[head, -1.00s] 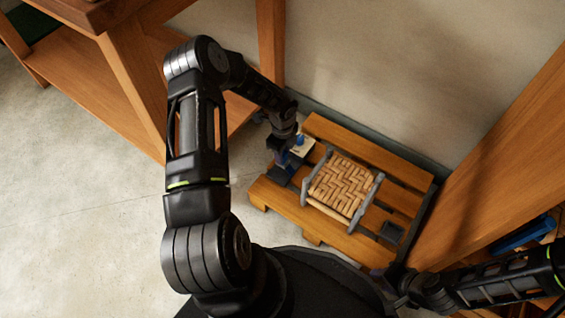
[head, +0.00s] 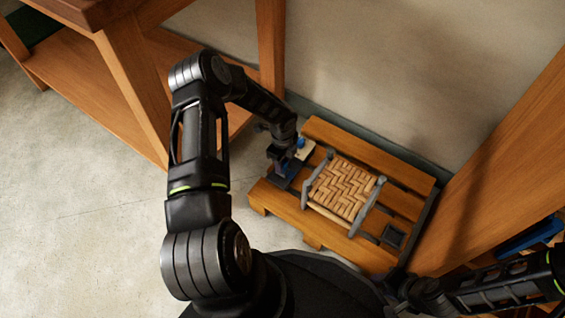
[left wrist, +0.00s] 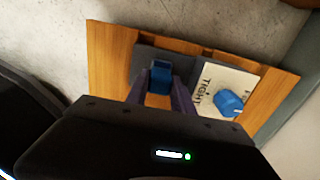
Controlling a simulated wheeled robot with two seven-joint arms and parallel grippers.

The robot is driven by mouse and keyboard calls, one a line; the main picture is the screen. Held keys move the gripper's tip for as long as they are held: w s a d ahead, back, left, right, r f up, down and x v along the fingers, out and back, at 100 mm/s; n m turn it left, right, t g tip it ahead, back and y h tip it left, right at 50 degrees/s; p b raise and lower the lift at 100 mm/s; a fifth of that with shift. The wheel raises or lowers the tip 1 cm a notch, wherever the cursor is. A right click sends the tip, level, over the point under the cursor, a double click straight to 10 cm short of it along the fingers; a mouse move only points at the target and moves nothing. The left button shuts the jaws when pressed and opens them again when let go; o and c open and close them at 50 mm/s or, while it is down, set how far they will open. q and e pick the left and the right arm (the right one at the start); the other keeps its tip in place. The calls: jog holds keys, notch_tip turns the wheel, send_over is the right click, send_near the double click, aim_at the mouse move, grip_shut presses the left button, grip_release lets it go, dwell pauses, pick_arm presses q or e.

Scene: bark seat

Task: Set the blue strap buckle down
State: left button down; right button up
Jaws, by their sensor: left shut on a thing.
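The blue strap buckle (left wrist: 160,78) is between the fingers of my left gripper (left wrist: 162,88) in the left wrist view. It is over a dark grey pad (left wrist: 142,64) on the wooden slatted platform; I cannot tell whether it touches the pad. In the head view my left gripper (head: 277,166) is at the platform's left end, over the same pad (head: 293,182), and the buckle is mostly hidden there. My right gripper is out of view; only part of my right arm shows at lower right.
The platform (head: 283,206) is by a wall, between wooden furniture.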

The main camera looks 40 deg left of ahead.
pick_arm(q)
jog(key=c, duration=1.1)
grip_release()
jog(key=shift+f, duration=0.1)
jog(key=shift+r+p, duration=0.3)
notch_tip(320, 180, up, 12)
jog(key=p, duration=0.4)
jog(key=shift+p, duration=0.4)
jog(key=shift+f, duration=0.15)
